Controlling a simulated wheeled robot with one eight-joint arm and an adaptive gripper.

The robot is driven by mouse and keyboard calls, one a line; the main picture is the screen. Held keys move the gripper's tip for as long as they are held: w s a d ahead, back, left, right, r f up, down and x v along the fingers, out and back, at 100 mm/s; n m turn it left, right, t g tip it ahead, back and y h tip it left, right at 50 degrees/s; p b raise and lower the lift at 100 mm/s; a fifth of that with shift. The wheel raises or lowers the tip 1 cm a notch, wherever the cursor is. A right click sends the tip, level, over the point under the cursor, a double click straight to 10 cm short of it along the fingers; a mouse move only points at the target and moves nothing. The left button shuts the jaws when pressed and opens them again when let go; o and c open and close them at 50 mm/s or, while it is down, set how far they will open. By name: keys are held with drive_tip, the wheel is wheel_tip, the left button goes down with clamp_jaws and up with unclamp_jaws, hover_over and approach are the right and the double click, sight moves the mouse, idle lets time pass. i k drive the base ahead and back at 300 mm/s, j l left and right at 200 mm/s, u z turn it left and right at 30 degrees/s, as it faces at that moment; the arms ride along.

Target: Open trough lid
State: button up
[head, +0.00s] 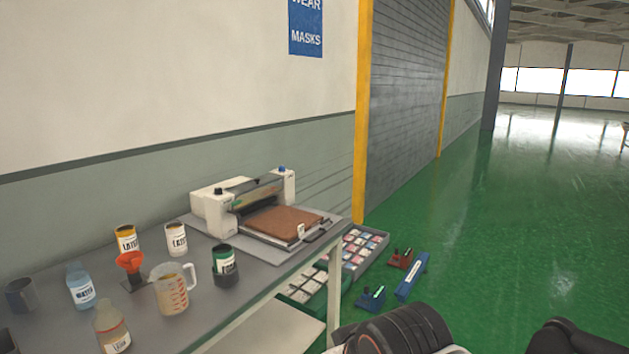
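A white tabletop machine (212,208) stands at the far right end of the grey table, against the wall. A grey, shiny cover-like part (258,188) spans between its two white end blocks; I cannot tell for sure whether this is the trough lid, or whether it is open or shut. A brown sheet (285,222) lies on the flat bed in front of it. Black and white rounded parts of my own arm (400,332) show at the bottom right, apart from the machine. My gripper's fingers are not in view.
The table (238,292) also holds a measuring jug (172,290), labelled cans (223,262), bottles (81,287) and an orange funnel (130,262). Trays of coloured pieces (362,248) and red and blue tools (412,277) lie beyond its right edge. Green floor at right is open.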

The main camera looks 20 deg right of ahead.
sight(241, 187)
drive_tip(key=z, duration=0.15)
drive_tip(key=i, duration=0.65)
drive_tip(key=i+l, duration=0.15)
drive_tip(key=i, duration=0.5)
drive_tip(key=i+j+u, duration=0.05)
